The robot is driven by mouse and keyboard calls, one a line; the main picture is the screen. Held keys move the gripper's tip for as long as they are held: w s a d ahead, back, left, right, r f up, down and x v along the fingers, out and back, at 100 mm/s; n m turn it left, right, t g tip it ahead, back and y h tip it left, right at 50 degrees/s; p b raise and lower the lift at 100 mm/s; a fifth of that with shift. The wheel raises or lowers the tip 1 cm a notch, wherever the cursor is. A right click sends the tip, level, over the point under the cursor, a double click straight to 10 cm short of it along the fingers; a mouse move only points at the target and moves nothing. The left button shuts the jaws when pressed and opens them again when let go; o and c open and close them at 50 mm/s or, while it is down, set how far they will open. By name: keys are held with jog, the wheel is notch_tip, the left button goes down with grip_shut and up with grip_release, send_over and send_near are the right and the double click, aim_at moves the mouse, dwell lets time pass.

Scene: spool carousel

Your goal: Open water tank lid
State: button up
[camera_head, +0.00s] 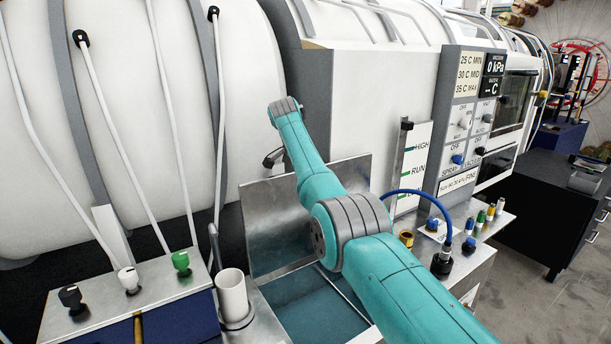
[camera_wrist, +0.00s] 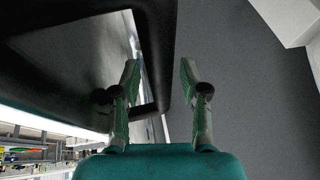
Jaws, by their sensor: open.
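The water tank lid (camera_head: 275,225) is a shiny metal panel standing steeply tilted up at the back of the tank, partly hidden by my arm. Below it the water tank (camera_head: 305,298) shows open, with a blue-green inside. My gripper (camera_head: 273,158) is near the lid's upper edge in the head view, mostly hidden by my arm. In the wrist view my gripper (camera_wrist: 160,72) has its two fingers apart with nothing held between them. A dark panel with a rim fills the left of that view; I cannot tell whether a finger touches it.
A white cup-like tube (camera_head: 232,295) stands left of the tank. A box with black, white and green knobs (camera_head: 181,262) is farther left. A blue hose (camera_head: 420,195) and several small colored fittings are at right. The large white machine body (camera_head: 350,95) rises behind.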

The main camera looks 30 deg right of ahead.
jog(key=v, duration=1.2)
